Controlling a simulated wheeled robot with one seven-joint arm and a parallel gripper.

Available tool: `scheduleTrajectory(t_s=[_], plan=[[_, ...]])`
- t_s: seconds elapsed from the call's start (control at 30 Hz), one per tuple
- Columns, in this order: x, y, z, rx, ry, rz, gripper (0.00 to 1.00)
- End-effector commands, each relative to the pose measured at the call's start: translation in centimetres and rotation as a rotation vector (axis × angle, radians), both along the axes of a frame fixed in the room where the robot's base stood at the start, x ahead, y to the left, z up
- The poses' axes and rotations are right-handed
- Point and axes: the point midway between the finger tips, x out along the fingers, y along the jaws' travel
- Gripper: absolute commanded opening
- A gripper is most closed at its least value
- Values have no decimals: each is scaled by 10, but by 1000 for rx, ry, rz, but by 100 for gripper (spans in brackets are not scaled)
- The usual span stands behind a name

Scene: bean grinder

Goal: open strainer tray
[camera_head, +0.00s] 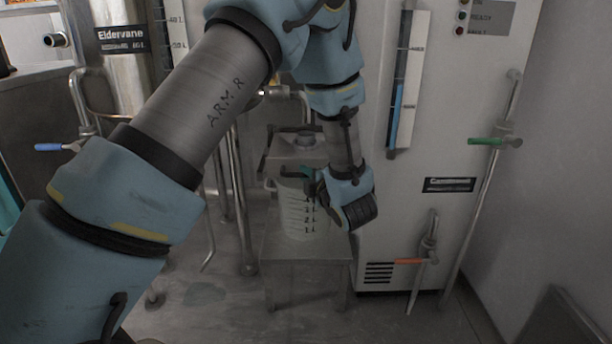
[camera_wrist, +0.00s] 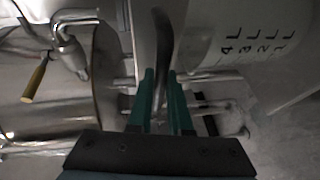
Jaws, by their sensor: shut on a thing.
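A grey metal box-like tray (camera_head: 298,150) with a round opening on top sits above a white measuring container with litre marks (camera_head: 296,208), in the middle of the head view. I cannot tell for certain that this is the strainer tray. My gripper (camera_head: 290,172) reaches in from the right at the front of this tray, just above the container. In the wrist view its green fingers (camera_wrist: 161,88) are shut on a thin grey handle (camera_wrist: 161,55), whose far end is unclear. The container also shows at the upper right of the wrist view (camera_wrist: 235,30).
The container stands on a low metal stand (camera_head: 305,258). A white cabinet (camera_head: 405,205) with an orange-handled tap (camera_head: 408,261) and a green-handled valve (camera_head: 487,141) is close on the right. A steel tank (camera_head: 122,75) and upright pipes are on the left.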

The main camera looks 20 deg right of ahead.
Motion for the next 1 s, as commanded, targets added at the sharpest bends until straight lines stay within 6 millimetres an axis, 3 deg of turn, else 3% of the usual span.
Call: scheduleTrajectory(t_s=[0.1,1.0], plan=[[0,0,0,0,0,0,0],[0,0,0,0,1,0,0]])
